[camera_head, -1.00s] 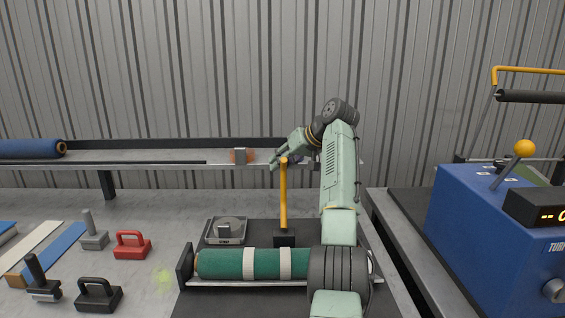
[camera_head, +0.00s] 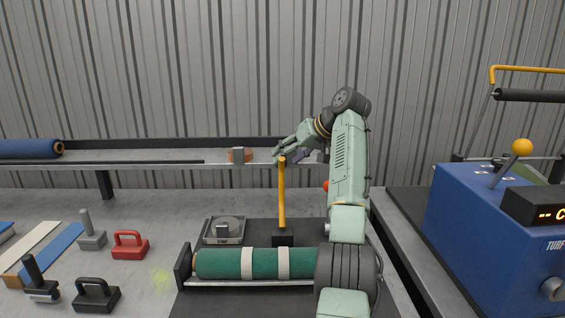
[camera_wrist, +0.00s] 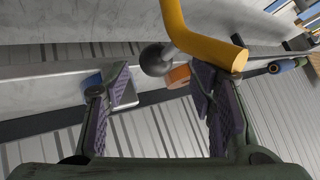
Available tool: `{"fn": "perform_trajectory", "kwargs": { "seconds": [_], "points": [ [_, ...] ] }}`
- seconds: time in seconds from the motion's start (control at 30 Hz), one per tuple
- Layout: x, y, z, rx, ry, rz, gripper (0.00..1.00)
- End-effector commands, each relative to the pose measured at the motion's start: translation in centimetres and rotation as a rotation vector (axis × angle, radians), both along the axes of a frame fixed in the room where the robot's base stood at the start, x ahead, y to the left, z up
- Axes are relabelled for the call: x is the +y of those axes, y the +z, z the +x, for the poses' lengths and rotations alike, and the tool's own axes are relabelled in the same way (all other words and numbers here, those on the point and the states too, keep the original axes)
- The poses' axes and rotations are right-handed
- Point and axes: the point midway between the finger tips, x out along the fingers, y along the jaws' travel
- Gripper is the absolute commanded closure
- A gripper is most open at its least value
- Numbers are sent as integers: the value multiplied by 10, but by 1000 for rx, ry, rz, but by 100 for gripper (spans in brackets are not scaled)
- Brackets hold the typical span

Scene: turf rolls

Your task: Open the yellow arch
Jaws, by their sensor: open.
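The yellow arch (camera_head: 282,200) is seen edge-on in the head view as an upright yellow bar rising from a black block behind the green turf roll (camera_head: 220,264). In the wrist view the yellow arch (camera_wrist: 205,42) is a bent tube crossing the top, its end in front of the right finger. My gripper (camera_head: 283,153) is at the arch's upper end in the head view. In the wrist view my gripper (camera_wrist: 160,108) is open, with purple-padded fingers wide apart and nothing held between them. I cannot tell whether a finger touches the bar.
A small scale (camera_head: 223,231) stands left of the arch. A red weight (camera_head: 130,245) and black weight (camera_head: 96,294) lie at the left. A back rail (camera_head: 150,158) runs behind the arch. A blue machine (camera_head: 480,225) stands at the right.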

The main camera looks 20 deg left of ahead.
Motion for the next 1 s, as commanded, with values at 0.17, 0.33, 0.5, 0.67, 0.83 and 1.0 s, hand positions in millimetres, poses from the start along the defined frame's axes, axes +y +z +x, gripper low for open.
{"fn": "perform_trajectory", "kwargs": {
  "seconds": [0.17,0.33,0.5,0.67,0.83,1.0],
  "points": [
    [-28,28,-12,-3,-2,1,50],
    [-45,45,-20,-1,-1,0,50],
    [-52,52,-24,1,0,0,50],
    [-53,53,-24,1,0,0,50],
    [-53,53,-24,1,0,0,50],
    [-53,53,-24,1,0,0,50]
  ]
}}
